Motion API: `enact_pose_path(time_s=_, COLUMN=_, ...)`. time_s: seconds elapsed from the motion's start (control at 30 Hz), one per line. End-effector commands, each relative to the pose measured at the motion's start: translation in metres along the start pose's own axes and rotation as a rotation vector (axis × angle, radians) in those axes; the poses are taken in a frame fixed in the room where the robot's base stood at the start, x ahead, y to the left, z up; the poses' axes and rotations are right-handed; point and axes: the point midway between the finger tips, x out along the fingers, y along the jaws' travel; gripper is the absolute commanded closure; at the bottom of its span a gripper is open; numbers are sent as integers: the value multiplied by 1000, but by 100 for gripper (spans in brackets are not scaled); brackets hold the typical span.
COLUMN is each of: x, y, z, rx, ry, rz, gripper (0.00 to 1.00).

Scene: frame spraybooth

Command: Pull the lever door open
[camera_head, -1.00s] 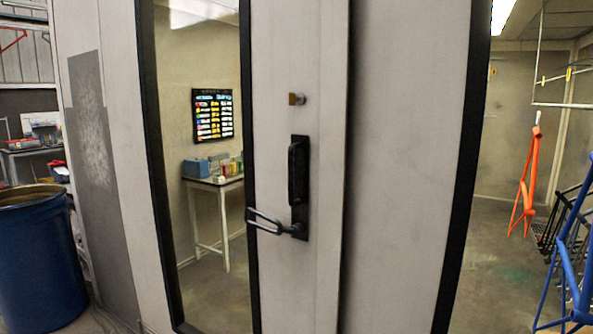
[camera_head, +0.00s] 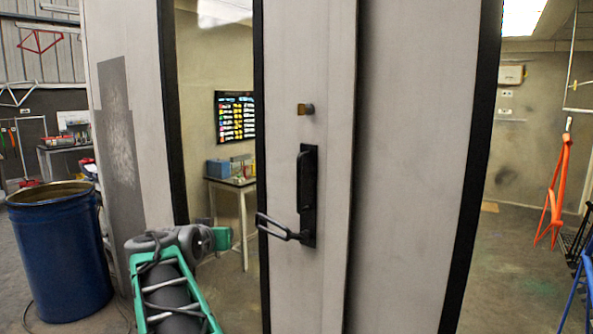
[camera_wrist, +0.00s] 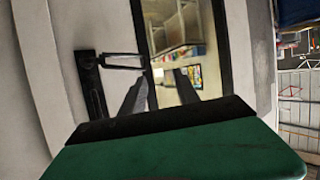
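The lever door (camera_head: 285,60) is a pale panel with a tall black-edged window; it appears shut against the pale panel to its right. A black handle plate (camera_head: 307,190) with an upright grip is on it. The looped black lever (camera_head: 280,228) sticks out level to the left from the plate's lower end. In the wrist view the lever (camera_wrist: 122,67) shows up and left of my gripper (camera_wrist: 158,76). The two fingers are apart with nothing between them, and do not touch the lever. In the head view my arm is at lower left; its fingers cannot be made out there.
A blue drum (camera_head: 60,255) stands on the floor at left. A small brass-coloured lock (camera_head: 305,109) is above the handle. Through the window a table (camera_head: 233,185) and a chart (camera_head: 235,117) show. At right, past the pale panel, hangs an orange frame (camera_head: 556,190).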

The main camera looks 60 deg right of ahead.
Motion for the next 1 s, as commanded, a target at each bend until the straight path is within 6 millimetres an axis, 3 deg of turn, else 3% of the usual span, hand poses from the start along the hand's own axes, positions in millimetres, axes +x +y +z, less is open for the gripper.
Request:
enact_pose_path(time_s=0.03, x=19, y=44, z=-38, rx=44, ry=81, rz=107, gripper=63)
enact_pose_path(time_s=0.1, x=32, y=98, z=-79, rx=87, ry=194, rz=237, gripper=63)
enact_pose_path(time_s=0.2, x=37, y=152, z=-113, rx=116, ry=300, rz=362, gripper=63)
enact_pose_path(time_s=0.27, x=36, y=169, z=-124, rx=122, ry=334, rz=401, gripper=63)
enact_pose_path(time_s=0.37, x=42, y=180, z=-132, rx=125, ry=351, rz=421, gripper=63)
enact_pose_path(time_s=0.73, x=95, y=206, z=-151, rx=126, ry=348, rz=418, gripper=63)
enact_pose_path(time_s=1.0, x=102, y=207, z=-151, rx=126, ry=349, rz=414, gripper=63)
